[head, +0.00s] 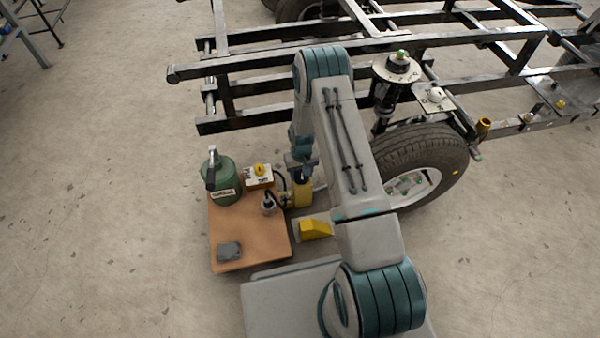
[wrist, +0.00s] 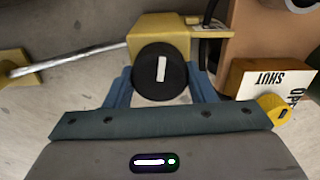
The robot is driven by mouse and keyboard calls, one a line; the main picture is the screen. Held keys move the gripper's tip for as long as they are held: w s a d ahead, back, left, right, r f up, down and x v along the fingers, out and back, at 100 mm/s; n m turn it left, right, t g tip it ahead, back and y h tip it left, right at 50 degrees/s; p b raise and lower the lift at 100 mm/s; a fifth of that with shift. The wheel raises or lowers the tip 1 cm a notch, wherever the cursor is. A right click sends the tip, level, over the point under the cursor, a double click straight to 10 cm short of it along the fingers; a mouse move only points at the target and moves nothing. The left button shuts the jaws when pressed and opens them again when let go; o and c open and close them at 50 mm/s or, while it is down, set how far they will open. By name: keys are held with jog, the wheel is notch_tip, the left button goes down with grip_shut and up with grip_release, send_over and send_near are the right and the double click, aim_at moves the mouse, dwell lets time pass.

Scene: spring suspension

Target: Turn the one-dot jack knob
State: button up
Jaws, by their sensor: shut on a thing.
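The jack knob (wrist: 161,84) is black and round with a white bar on its face; I cannot make out a dot on it. It sits on the yellow jack body (wrist: 160,28), which also shows in the head view (head: 302,195) beside the wheel. My gripper (wrist: 161,76) has one blue finger on each side of the knob and is shut on it. In the head view my gripper (head: 300,172) points down at the top of the jack, and the knob is mostly hidden there.
A yellow wedge (head: 316,229) lies close by. The tyre (head: 440,150) and chassis frame (head: 260,60) stand to the right and behind.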

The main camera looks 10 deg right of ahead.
aim_at(301, 172)
jog(key=shift+m, duration=1.4)
jog(key=o, duration=1)
jog(key=shift+r, duration=0.1)
notch_tip(301, 172, up, 14)
jog(key=p, duration=0.5)
